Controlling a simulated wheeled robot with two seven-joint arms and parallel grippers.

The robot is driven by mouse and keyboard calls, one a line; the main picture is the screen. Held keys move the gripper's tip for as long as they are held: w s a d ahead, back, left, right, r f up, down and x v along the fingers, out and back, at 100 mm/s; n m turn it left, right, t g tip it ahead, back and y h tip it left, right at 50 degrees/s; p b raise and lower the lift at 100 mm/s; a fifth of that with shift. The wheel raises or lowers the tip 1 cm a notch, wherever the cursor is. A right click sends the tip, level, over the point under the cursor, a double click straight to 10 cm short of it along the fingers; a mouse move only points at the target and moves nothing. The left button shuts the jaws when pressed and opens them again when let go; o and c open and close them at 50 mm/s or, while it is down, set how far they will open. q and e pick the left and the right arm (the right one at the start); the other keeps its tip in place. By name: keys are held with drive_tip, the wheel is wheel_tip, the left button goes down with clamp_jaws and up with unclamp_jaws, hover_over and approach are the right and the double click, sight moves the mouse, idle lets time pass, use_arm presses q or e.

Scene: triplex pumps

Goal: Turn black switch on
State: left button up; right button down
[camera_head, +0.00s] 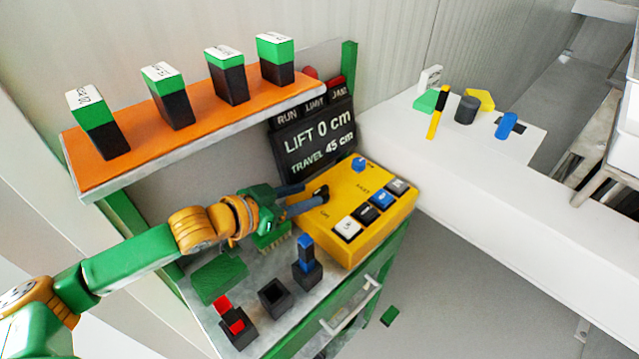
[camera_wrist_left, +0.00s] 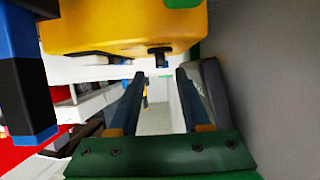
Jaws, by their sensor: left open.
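The yellow control box (camera_head: 340,222) stands on the grey bench top. A small black switch (camera_head: 322,192) sits on its left side, partly hidden by my fingers. In the left wrist view the black switch (camera_wrist_left: 160,54) sticks out from the yellow box (camera_wrist_left: 110,28). My left gripper (camera_head: 312,195) is open and close to the switch. In the left wrist view, the tips of my left gripper (camera_wrist_left: 158,76) lie either side of the switch in the picture. I cannot tell whether a finger touches it. My right gripper is not in view.
The box top carries a blue knob (camera_head: 359,164) and several square buttons. A dark display (camera_head: 312,139) reads LIFT 0 cm. A blue-and-black block (camera_head: 306,262) and a red-and-black block (camera_head: 233,318) stand near the front. An orange shelf (camera_head: 200,126) hangs above my arm.

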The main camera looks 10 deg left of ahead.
sight(319, 192)
use_arm(q)
drive_tip(key=x, duration=0.4)
drive_tip(key=shift+w+f, duration=0.15)
drive_tip(key=shift+w, duration=0.05)
drive_tip(key=shift+s, duration=0.15)
drive_tip(key=shift+c, duration=0.8)
clamp_jaws()
drive_tip(key=p, duration=0.1)
drive_tip(key=n+t+y+p, duration=0.1)
drive_tip(key=p, duration=0.1)
drive_tip(key=shift+s+d+r+y, duration=0.1)
drive_tip(key=shift+s+r+y, duration=0.05)
drive_tip(key=shift+r+y, duration=0.15)
drive_tip(key=shift+f+n+t+y+p, duration=0.15)
drive_tip(key=shift+n+t+y+p, duration=0.2)
drive_tip(key=shift+n+y, duration=0.55)
drive_tip(key=shift+o, duration=0.8)
unclamp_jaws()
drive_tip(key=shift+f, duration=0.1)
